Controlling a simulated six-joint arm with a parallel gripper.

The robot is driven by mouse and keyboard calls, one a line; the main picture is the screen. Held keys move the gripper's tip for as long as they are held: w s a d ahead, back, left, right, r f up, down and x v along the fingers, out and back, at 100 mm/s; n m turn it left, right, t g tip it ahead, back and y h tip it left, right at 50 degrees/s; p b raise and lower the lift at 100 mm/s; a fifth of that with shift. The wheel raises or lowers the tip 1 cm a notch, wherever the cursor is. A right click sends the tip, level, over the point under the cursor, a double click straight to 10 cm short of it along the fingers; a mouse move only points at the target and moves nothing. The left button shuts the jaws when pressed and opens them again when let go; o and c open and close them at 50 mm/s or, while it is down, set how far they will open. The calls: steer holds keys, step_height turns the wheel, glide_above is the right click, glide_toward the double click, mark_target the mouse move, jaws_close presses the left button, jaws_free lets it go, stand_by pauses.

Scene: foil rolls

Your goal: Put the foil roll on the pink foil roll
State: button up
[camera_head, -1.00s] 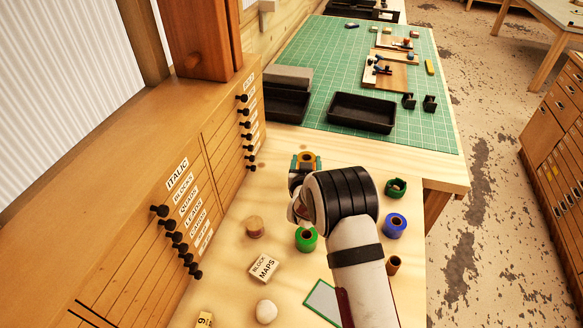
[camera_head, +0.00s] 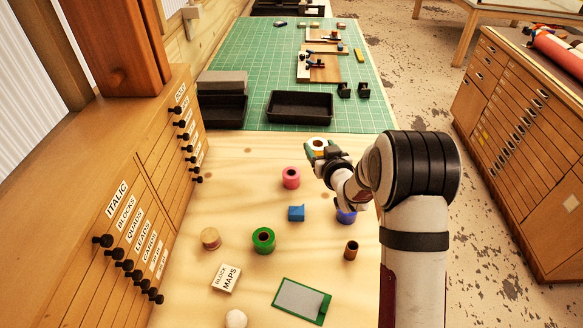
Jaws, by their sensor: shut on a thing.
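The pink foil roll (camera_head: 291,178) stands upright on the wooden bench, left of my gripper and uncovered. My gripper (camera_head: 318,149) is shut on a foil roll (camera_head: 317,142) with an orange-yellow rim and a pale centre. The held roll appears behind and to the right of the pink roll, apart from it in the picture. Its height above the bench is hard to tell. The fingers and wrist hide much of its side.
A blue roll (camera_head: 346,216) is partly hidden by my arm. A black tray (camera_head: 300,106) stands behind on the green mat (camera_head: 230,48).

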steer(key=shift+w+a+f, duration=0.4)
steer(key=shift+a+f, duration=0.8)
steer(key=shift+f, duration=0.2)
steer(key=shift+w+a+f, duration=0.4)
steer(key=shift+a+f, duration=0.75)
steer(key=shift+f, duration=0.3)
steer(key=shift+w+a+f, duration=0.4)
steer(key=shift+a+f, duration=0.8)
steer(key=shift+f, duration=0.2)
steer(key=o, duration=1.5)
steer(key=shift+f, duration=0.1)
